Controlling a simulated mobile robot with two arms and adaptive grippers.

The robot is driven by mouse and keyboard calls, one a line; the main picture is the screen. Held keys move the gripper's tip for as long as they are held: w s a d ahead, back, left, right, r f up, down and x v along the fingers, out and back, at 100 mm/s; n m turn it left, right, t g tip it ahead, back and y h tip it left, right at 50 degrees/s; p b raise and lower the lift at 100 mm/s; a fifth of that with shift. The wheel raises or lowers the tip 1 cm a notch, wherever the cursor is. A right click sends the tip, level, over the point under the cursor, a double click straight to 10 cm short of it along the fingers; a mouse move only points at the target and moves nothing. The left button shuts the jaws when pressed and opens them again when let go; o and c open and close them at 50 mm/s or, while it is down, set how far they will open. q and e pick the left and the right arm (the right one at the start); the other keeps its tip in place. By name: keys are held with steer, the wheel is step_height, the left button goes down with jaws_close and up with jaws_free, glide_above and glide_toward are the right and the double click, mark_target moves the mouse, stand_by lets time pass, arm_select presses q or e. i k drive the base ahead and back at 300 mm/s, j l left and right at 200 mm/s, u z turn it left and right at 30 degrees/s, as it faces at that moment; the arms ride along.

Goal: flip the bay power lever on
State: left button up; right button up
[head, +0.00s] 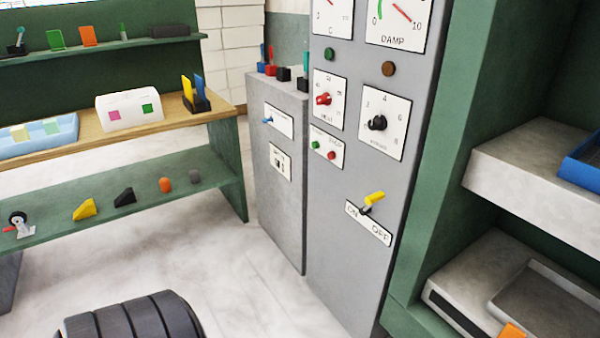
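A lever with a yellow handle (374,197) is mounted low on the front of the tall grey control cabinet (345,270). Its white plate (382,235) is marked ON at the left end and OFF at the right end. The handle sticks out from a dark pivot near the middle of the plate and points up and to the right. I cannot tell from this angle which setting it is in. No label naming it as bay power is readable. Neither of my grippers is in view.
Above the lever are green and red buttons (323,150), a red knob (323,99), a black knob (377,123) and gauges. A lower grey cabinet (265,190) with a small blue handle (267,120) adjoins at left. Green shelving (430,210) stands close at right.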

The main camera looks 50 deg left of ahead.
mark_target(372, 199)
steer(key=u, duration=1.1)
